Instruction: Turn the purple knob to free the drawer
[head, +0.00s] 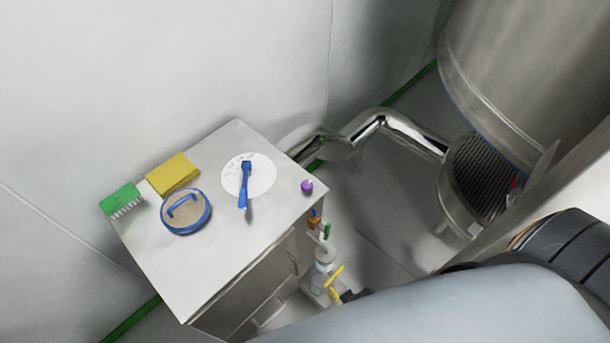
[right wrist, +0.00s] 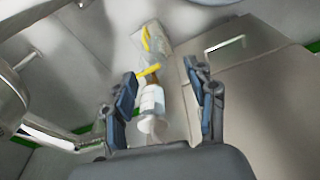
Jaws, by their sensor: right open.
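The small purple knob (head: 307,187) sits on the pale cabinet top (head: 215,265), near its right corner. The cabinet's drawer front (head: 272,283) faces the lower right, partly hidden by my right arm; it looks closed, with a bar handle that shows in the right wrist view (right wrist: 225,43). My right gripper (right wrist: 160,88) is open, with its fingers apart. A white bottle-like thing (right wrist: 152,103) shows between the fingers; I cannot tell how far beyond them it is. The knob is not visible in the right wrist view. My left gripper is not in view.
Steel pipe (head: 385,124) and a large vessel (head: 525,70) stand at right.

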